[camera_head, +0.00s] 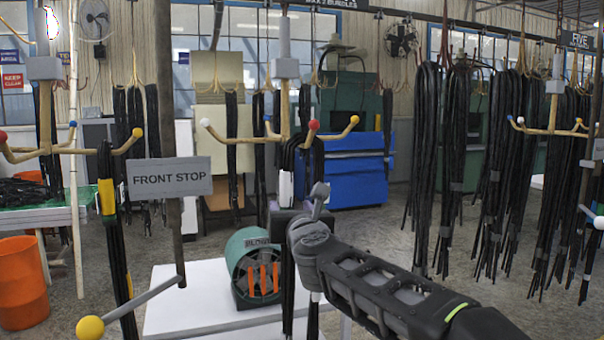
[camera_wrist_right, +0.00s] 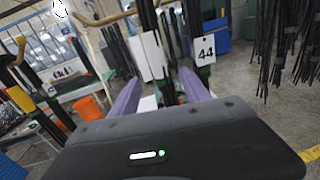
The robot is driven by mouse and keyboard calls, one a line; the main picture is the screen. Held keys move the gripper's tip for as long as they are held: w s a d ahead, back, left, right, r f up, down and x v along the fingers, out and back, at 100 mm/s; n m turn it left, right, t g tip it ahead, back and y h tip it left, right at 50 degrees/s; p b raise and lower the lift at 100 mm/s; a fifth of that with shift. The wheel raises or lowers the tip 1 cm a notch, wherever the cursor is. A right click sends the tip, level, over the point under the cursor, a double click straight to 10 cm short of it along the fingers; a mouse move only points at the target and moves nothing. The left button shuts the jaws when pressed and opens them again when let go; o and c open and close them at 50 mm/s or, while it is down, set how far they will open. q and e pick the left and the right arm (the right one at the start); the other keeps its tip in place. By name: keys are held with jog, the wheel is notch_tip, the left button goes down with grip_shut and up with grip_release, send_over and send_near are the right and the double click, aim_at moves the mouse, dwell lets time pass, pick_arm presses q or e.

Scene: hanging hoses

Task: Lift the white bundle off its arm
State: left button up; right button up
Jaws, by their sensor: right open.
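The white bundle (camera_head: 286,187), black hoses with a white band, hangs from the middle rack, close beside another black bundle (camera_head: 318,160). My right gripper (camera_head: 283,222) is in front of the hanging hoses, just below the white band, and hides part of them. In the right wrist view, its two purple fingers (camera_wrist_right: 160,82) are apart, with dark hoses (camera_wrist_right: 152,30) upright ahead between and beyond them. I cannot tell whether they touch the hoses. My left gripper is not in view.
The middle rack arms end in balls, including a red one (camera_head: 313,125) and a yellow one (camera_head: 354,120). A yellow-banded bundle (camera_head: 107,197) and a FRONT STOP sign (camera_head: 169,177) are at left. A green drum (camera_head: 252,268) stands on a white table (camera_head: 185,310) below.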

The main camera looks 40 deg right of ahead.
aim_at(286, 201)
jog(key=shift+p+x, duration=0.3)
jog(key=shift+x, duration=0.8)
jog(key=shift+w+d+f, duration=0.1)
jog(key=shift+w, duration=0.2)
jog(key=x, duration=0.1)
jog(key=p+x, duration=0.1)
jog(key=x, duration=0.1)
jog(key=p+x, duration=0.1)
jog(key=shift+w+d+r, duration=0.1)
jog(key=shift+w+r, duration=0.15)
jog(key=shift+w, duration=0.05)
jog(key=shift+w+d+f, duration=0.1)
jog(key=shift+w+d, duration=0.05)
jog(key=shift+w, duration=0.15)
jog(key=shift+s, duration=0.1)
grip_shut()
